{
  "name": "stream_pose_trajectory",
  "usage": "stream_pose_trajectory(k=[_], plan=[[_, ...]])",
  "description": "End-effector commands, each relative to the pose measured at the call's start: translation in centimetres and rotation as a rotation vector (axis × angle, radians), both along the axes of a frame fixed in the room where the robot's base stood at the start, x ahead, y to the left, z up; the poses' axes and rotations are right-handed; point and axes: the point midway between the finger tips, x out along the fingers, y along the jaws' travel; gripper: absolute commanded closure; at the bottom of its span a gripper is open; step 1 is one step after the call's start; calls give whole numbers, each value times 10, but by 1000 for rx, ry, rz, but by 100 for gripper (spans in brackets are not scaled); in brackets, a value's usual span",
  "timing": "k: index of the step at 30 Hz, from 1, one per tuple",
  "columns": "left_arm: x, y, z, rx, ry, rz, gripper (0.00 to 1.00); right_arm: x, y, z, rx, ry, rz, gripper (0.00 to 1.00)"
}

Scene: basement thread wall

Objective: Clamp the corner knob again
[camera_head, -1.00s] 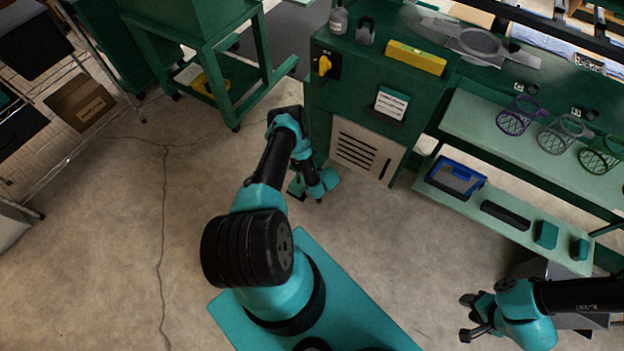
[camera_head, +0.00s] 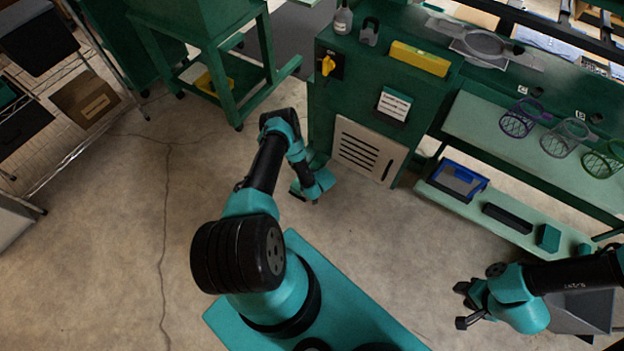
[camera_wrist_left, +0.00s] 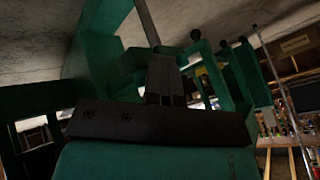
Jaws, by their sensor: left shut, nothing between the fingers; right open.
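No part is clearly recognisable as the corner knob. A yellow knob (camera_head: 327,65) shows in the head view on a black plate near the left edge of the green cabinet's front, but I cannot tell whether it is the one named. My left gripper (camera_head: 315,190) is low in front of the cabinet, below and apart from the yellow knob. In the left wrist view its fingers (camera_wrist_left: 165,80) are together with nothing between them. My right gripper (camera_head: 463,305) is open and empty at the lower right, over the floor and far from the yellow knob.
The green cabinet (camera_head: 375,150) has a pale louvred vent (camera_head: 363,150). A yellow block (camera_head: 420,58), a bottle (camera_head: 343,20) and a grey clamp-like plate (camera_head: 480,45) are on top. A lower shelf holds a blue bin (camera_head: 459,181). A green stand (camera_head: 235,80) is left. Open floor lies at left.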

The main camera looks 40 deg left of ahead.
Motion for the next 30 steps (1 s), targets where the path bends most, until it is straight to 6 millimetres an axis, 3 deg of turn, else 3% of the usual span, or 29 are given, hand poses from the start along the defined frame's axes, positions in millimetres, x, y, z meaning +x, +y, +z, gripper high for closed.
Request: stream_pose_trajectory(k=[9,30], plan=[[-1,5,0,6,0,11,100,0,0,0,0,0,0,57],[13,-5,0,3,-1,6,100,0,0,0,0,0,0,57]])
